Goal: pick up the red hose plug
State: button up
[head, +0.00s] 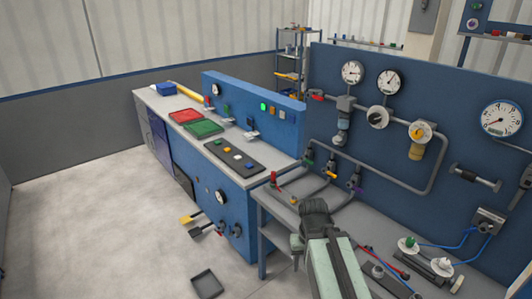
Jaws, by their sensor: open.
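A small red piece (274,179), which looks like the red hose plug, is on the left edge of the grey bench, at the end of a dark hose. A red-ended thin cable (404,275) also lies on the bench at lower right, so I cannot be sure which one is the plug. My gripper (315,207) is the dark end of my pale green arm, over the front of the bench. It is right of and nearer than the red piece, apart from it, and appears to hold nothing. Its fingertips are hard to make out.
A blue panel (330,110) with gauges, pipes and coloured valves stands behind the bench. A yellow-ended piece (294,201) lies near my gripper. A blue workstation (238,206) with red and green trays is at left.

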aim_at(273, 181)
jog(key=u, duration=0.25)
jog(key=i, duration=1.55)
jog(key=u, duration=2)
